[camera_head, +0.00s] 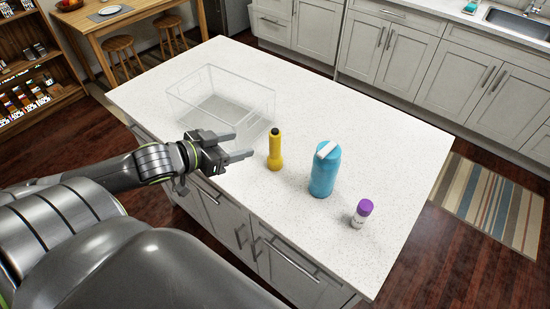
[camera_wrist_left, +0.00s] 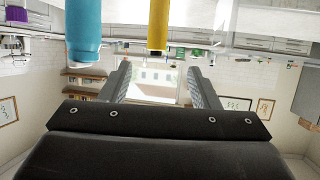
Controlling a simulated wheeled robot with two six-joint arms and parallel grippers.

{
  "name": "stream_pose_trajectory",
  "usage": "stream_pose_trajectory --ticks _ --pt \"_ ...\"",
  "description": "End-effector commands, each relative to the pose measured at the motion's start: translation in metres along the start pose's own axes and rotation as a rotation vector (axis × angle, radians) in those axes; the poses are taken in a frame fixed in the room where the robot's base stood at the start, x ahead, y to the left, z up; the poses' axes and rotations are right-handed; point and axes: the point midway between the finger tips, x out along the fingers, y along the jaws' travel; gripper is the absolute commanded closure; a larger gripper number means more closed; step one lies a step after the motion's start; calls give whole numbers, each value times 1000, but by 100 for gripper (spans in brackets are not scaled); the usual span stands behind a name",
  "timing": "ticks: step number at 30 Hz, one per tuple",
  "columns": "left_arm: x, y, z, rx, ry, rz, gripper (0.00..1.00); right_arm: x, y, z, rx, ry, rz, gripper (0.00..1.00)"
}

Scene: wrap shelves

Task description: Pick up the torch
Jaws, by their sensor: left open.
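The yellow torch (camera_head: 275,150) with a black top stands upright on the white island counter (camera_head: 400,150). It also shows in the left wrist view (camera_wrist_left: 158,25), upside down at the top edge, between the lines of the two fingers. My left gripper (camera_head: 244,145) is open and empty, to the left of the torch in the head view, with its fingers pointing toward it and a small gap between. In the left wrist view the open fingers (camera_wrist_left: 158,85) show with nothing between them. My right gripper is not in view.
A blue bottle (camera_head: 325,172) with a white handle stands right of the torch, and a small purple-capped bottle (camera_head: 362,213) stands farther right. A clear open bin (camera_head: 225,105) sits behind my left gripper. The counter's far right part is clear.

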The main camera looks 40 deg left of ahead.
Motion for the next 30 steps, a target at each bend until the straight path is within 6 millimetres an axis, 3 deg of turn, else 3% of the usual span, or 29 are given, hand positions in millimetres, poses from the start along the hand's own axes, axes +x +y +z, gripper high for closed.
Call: stream_pose_trajectory --ticks 2,12,30 --pt "13 1 4 0 4 3 44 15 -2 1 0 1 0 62" --pt "58 1 1 -4 4 2 44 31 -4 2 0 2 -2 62" --pt "101 4 0 -5 1 1 44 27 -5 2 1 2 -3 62"
